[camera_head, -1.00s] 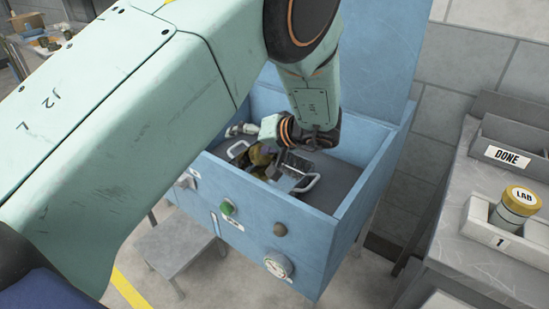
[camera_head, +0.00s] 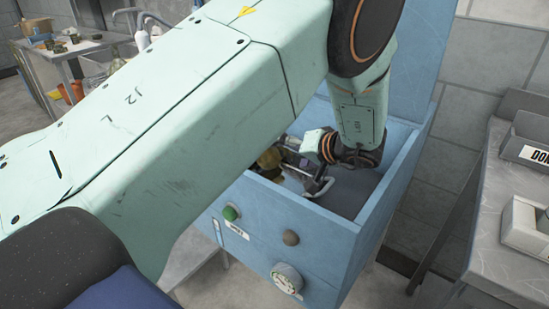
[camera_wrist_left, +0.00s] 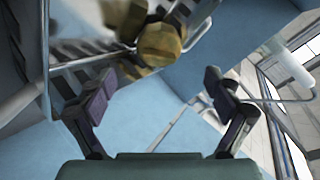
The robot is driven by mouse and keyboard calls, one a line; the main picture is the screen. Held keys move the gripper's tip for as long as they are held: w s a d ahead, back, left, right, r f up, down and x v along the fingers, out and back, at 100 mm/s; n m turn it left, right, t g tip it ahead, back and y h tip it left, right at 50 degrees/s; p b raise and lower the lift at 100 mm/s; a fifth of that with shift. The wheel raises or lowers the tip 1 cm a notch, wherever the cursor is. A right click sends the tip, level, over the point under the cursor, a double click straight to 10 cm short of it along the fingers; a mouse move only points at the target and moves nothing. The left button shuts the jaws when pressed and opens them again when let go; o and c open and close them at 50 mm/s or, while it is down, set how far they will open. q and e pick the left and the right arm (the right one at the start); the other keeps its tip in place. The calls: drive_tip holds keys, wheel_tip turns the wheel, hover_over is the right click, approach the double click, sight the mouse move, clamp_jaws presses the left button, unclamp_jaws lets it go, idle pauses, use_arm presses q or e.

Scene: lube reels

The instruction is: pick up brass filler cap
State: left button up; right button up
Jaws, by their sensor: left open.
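A worn brass, faceted piece that looks like the filler cap (camera_wrist_left: 162,44) shows at the top middle of the left wrist view. A blurred brass-coloured part touches or overlaps its left side. In the head view a brass shape (camera_head: 268,160) shows inside the blue box, partly hidden by my left arm. My left gripper (camera_wrist_left: 163,92) is open, its two dark fingers apart with nothing between them. The brass piece lies beyond the fingertips. In the head view the left gripper (camera_head: 292,160) is inside the box, close beside the brass shape. My right gripper is not in view.
The blue box (camera_head: 262,222) has walls around the gripper and a raised lid behind. A metal rack (camera_wrist_left: 70,75) lies beside the brass piece. A grey bench (camera_head: 482,190) with trays stands at the right. A cluttered table (camera_head: 75,52) is far left.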

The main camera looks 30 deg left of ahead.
sight(275, 155)
use_arm(q)
drive_tip(key=b+x, duration=0.2)
drive_tip(key=x, duration=0.3)
drive_tip(key=shift+a+f, duration=0.1)
drive_tip(key=shift+f, duration=0.2)
drive_tip(key=shift+w+a+f+b, duration=0.2)
drive_tip(key=shift+a+f+b, duration=0.05)
drive_tip(key=shift+a+b, duration=0.2)
drive_tip(key=shift+a, duration=0.3)
drive_tip(key=shift+c, duration=0.3)
drive_tip(key=shift+d, duration=0.15)
drive_tip(key=c, duration=1.6)
